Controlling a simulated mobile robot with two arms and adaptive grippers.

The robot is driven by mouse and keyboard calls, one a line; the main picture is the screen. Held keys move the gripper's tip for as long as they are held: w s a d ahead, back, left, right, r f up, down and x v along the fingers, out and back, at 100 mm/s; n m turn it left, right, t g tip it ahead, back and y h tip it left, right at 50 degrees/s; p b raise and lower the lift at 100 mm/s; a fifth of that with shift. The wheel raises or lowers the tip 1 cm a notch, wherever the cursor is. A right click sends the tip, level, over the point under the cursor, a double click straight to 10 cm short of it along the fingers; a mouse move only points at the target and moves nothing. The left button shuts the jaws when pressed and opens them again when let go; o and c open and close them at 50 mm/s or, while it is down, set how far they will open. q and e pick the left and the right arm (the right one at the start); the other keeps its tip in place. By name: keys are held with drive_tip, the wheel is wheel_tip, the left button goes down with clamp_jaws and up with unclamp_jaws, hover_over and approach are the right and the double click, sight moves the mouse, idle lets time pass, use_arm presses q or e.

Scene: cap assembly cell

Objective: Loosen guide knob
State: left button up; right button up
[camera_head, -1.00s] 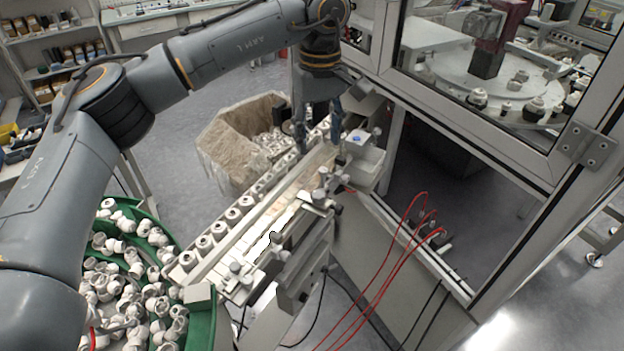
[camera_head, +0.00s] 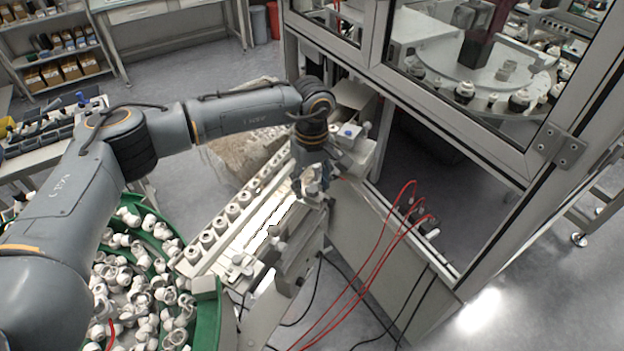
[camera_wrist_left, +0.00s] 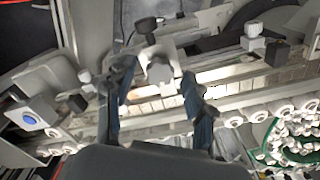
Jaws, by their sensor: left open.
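My left gripper (camera_head: 312,185) is over the guide rail at the far part of the cap track (camera_head: 222,262). In the left wrist view its two dark blue fingers (camera_wrist_left: 156,84) are apart. A pale clamp block (camera_wrist_left: 158,70) shows between the fingertips, and I cannot tell whether they touch it. A dark round knob (camera_wrist_left: 146,25) stands just beyond the fingertips, beside that block. Another dark knob (camera_wrist_left: 276,53) and a white knob (camera_wrist_left: 253,28) are farther right along the rail. In the head view the gripper hides the parts beneath it. My right gripper is not in view.
A green-rimmed bowl feeder (camera_head: 207,318) full of white caps is at lower left. A small box with a blue button (camera_head: 348,131) sits close behind the gripper. The machine's framed enclosure (camera_head: 480,138) and red hoses (camera_head: 372,257) are to the right.

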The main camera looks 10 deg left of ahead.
use_arm(q)
drive_tip(key=shift+c, duration=0.4)
clamp_jaws()
drive_tip(key=shift+f+n+b, duration=0.2)
drive_tip(key=shift+n+b, duration=0.2)
drive_tip(key=shift+b, duration=0.45)
drive_tip(key=n+b, duration=0.7)
drive_tip(key=b, duration=0.2)
drive_tip(key=shift+n, duration=0.3)
drive_tip(key=n+b, duration=0.3)
drive_tip(key=shift+r, duration=0.1)
drive_tip(key=shift+r+n+b, duration=0.1)
drive_tip(key=shift+n+b, duration=0.5)
drive_tip(key=shift+n, duration=0.5)
